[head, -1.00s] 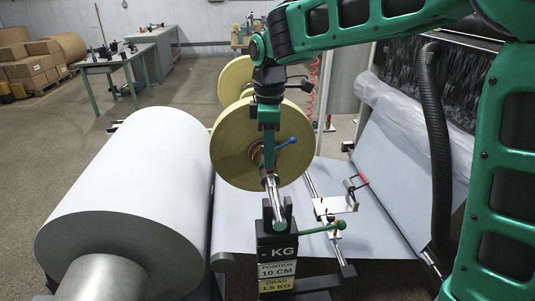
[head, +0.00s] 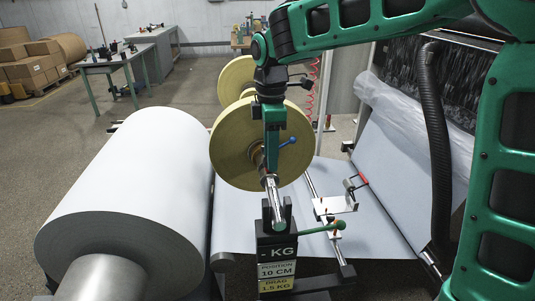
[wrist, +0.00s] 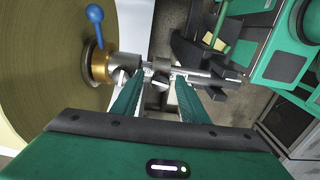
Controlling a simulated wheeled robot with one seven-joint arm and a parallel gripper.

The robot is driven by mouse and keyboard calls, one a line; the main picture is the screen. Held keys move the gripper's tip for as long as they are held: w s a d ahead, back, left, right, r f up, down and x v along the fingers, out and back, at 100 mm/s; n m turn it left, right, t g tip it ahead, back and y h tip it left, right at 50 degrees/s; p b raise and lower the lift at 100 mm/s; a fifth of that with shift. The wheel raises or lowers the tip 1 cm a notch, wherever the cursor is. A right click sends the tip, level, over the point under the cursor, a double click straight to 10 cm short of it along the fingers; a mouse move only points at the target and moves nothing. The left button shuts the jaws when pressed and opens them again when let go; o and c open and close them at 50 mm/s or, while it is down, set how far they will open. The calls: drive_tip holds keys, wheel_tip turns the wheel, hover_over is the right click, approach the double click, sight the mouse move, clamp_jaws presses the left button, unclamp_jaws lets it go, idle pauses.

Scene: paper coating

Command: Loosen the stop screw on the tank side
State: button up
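My gripper (head: 271,155) points down over the metal shaft (head: 272,200) in front of the yellow roll (head: 229,158). In the wrist view, the two green fingers (wrist: 161,80) stand apart over the shaft, with metal fittings (wrist: 160,68) showing between and beyond them. I cannot tell whether the fingers touch these fittings. A blue-knobbed lever (head: 287,143) sticks out beside the brass collar by the roll. It also shows in the wrist view (wrist: 95,14), left of the fingers, near the brass collar (wrist: 97,62). Which part is the stop screw is unclear.
A large white paper roll (head: 130,190) lies left. A black KG stand (head: 277,248) and a green-handled lever (head: 325,228) are in front. A rail with a white block (head: 335,206) lies right over the paper sheet. A black hose (head: 436,150) hangs at the right.

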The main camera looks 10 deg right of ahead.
drive_tip(key=shift+a, duration=0.15)
drive_tip(key=shift+r, duration=0.1)
drive_tip(key=shift+r, duration=0.25)
wheel_tip(320, 180, up, 10)
idle(0.4)
